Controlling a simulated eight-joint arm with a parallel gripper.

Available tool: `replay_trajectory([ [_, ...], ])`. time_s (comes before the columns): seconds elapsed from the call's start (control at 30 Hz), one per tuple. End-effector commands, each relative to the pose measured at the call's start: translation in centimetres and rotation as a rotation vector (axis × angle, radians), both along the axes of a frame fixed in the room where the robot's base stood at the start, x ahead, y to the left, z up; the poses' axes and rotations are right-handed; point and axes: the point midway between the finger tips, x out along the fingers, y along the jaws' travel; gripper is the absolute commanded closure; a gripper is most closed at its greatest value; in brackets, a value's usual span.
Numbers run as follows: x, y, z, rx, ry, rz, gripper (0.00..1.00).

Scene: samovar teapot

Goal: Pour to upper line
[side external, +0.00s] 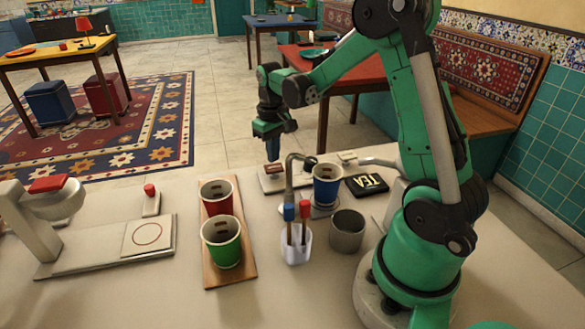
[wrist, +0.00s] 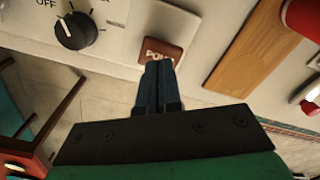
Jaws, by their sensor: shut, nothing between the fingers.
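My gripper (side external: 273,158) points down with its dark blue fingers shut and empty. In the wrist view its fingertips (wrist: 159,66) overlap the near edge of a brown-red button (wrist: 165,52) marked with partly hidden lettering starting "PO". The button also shows below the gripper in the side view (side external: 272,169); I cannot tell whether the fingers touch it. A blue cup (side external: 327,190) stands upright beside the curved metal spout (side external: 292,172), with dark marks on its inner wall. I cannot make out any liquid level in it.
A wooden board (side external: 229,273) holds a red cup (side external: 217,200) and a green cup (side external: 222,246). A clear holder (side external: 296,248) with red- and blue-tipped sticks and a grey metal cup (side external: 347,232) stand in front. A black TEA item (side external: 367,187) lies right. A black dial (wrist: 76,31) is near the button.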

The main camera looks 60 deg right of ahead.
Motion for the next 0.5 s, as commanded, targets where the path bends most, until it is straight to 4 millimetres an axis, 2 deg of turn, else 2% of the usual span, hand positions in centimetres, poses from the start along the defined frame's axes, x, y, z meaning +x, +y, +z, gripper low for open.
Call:
replay_trajectory([
  [0.5, 0.0, 0.0, -1.2, 0.000, 0.000, 0.000, 1.00],
])
